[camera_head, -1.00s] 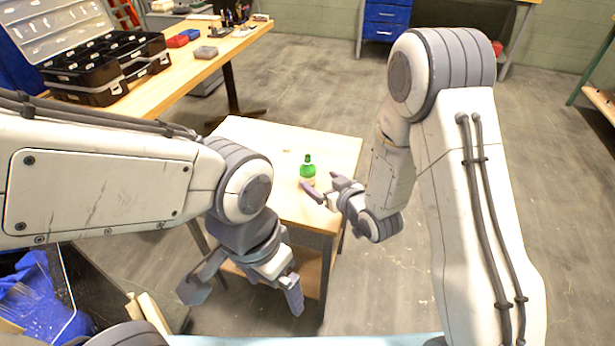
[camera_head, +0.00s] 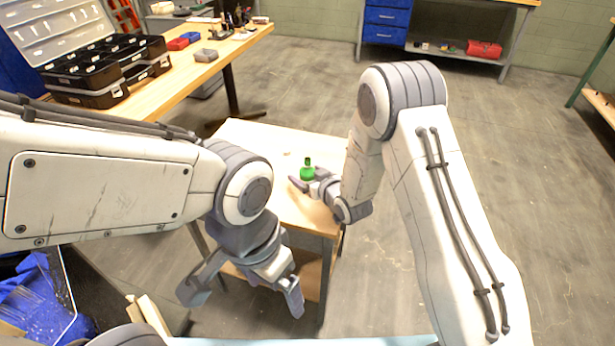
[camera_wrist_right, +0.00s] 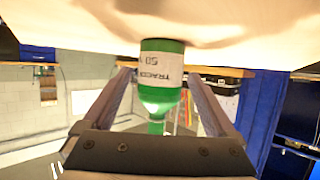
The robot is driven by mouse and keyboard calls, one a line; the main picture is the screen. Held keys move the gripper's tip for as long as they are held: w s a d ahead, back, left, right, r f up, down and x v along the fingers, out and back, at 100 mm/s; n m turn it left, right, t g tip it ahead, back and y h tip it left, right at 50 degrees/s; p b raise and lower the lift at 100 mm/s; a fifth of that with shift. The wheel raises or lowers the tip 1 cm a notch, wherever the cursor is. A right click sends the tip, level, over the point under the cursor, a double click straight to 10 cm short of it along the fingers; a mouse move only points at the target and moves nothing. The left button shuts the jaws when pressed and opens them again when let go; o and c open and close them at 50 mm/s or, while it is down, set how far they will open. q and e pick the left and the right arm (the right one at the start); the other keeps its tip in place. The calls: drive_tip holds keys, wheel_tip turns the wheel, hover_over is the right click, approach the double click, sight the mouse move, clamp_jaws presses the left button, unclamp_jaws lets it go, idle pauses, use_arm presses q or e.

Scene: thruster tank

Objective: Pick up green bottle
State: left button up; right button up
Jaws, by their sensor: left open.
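The green bottle (camera_head: 307,173) stands upright near the right side of the small wooden table (camera_head: 262,150). My right gripper (camera_head: 306,182) is at the bottle, low over the tabletop. In the right wrist view the bottle (camera_wrist_right: 162,68), with a white label, lies between the two open fingers, with a gap on each side. That view is upside down, with the tabletop along the top. My left gripper (camera_head: 243,296) is open and empty, its fingers wide apart, in front of the table and below its top.
A long workbench (camera_head: 200,65) at the back left carries black organizer cases (camera_head: 92,96) and small red, blue and grey boxes. A blue drawer unit (camera_head: 385,22) and a red box (camera_head: 484,50) are at the back. The floor on the right is clear.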

clamp_jaws()
drive_tip(key=shift+r, duration=0.15)
